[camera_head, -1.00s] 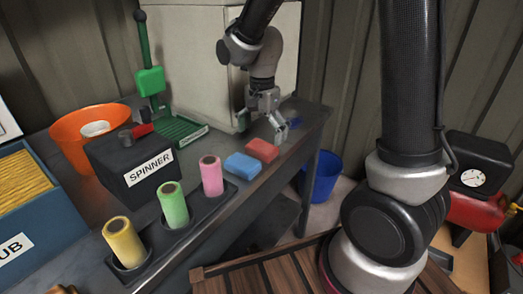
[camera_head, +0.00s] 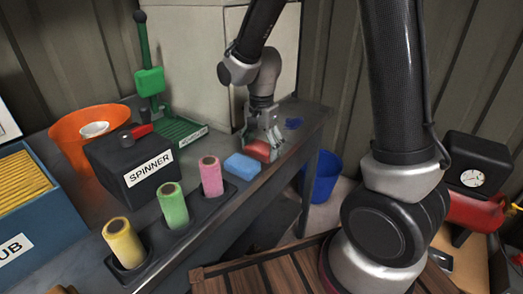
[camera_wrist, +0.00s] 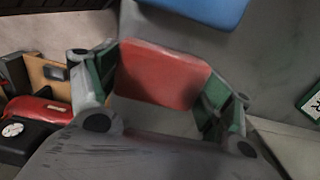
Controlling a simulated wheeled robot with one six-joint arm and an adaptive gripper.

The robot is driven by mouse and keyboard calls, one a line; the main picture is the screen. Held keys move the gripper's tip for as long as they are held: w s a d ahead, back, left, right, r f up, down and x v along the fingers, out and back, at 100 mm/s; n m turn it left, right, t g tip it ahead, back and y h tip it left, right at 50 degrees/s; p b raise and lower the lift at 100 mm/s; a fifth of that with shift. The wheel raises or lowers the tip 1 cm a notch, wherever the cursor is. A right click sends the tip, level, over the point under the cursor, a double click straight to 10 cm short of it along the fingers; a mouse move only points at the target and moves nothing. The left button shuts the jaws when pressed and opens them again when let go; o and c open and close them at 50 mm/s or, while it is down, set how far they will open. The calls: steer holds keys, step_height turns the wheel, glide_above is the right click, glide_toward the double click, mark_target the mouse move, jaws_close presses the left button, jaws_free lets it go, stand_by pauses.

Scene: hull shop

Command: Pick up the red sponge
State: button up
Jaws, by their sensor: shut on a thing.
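The red sponge (camera_head: 257,151) is at the right part of the grey bench, partly hidden by my gripper (camera_head: 262,150) in the head view. In the wrist view the red sponge (camera_wrist: 160,74) lies between the two green-padded fingers of my gripper (camera_wrist: 160,85), which are shut on its sides. Whether the sponge is lifted off the bench I cannot tell. A blue sponge (camera_head: 242,166) lies just in front of it on the bench, and it also shows at the top of the wrist view (camera_wrist: 210,8).
A dark rack holds pink (camera_head: 210,176), green (camera_head: 173,205) and yellow (camera_head: 124,242) rolls. The spinner box (camera_head: 130,165), an orange bowl (camera_head: 72,150) and a green press (camera_head: 150,82) stand to the left. A blue bucket (camera_head: 322,178) is beyond the bench's right edge.

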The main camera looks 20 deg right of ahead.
mark_target(262, 146)
step_height(262, 146, up, 10)
steer(key=shift+r, duration=0.1)
steer(key=o, duration=0.3)
steer(key=c, duration=0.4)
